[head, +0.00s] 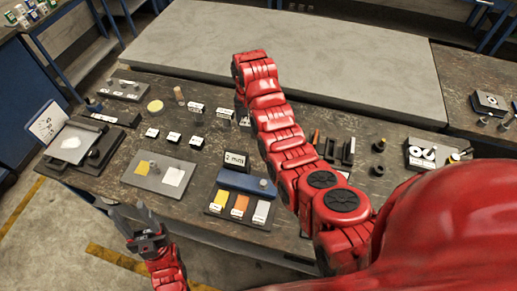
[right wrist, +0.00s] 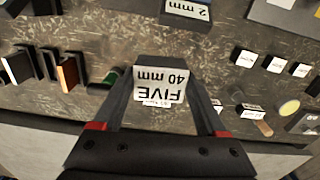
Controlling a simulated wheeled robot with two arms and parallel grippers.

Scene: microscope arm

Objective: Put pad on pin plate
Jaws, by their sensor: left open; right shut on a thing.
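My right gripper (right wrist: 160,62) is shut on a block (right wrist: 160,88) with a white face marked "FIVE" and "40 mm", seen upside down in the right wrist view. In the head view my right arm hides most of that hand. My left gripper (head: 122,210) is open and empty, low in front of the bench's near edge. I cannot tell for sure which thing is the pad. A plate with small upright knobs (head: 127,89), perhaps the pin plate, lies at the back left.
Small labelled blocks (head: 173,137) stand in a row mid-bench. A "2 mm" block (head: 234,159) stands behind a dark tray (head: 215,206) with coloured strips. A black device (head: 103,150) is at the left. A large grey slab (head: 330,75) lies behind.

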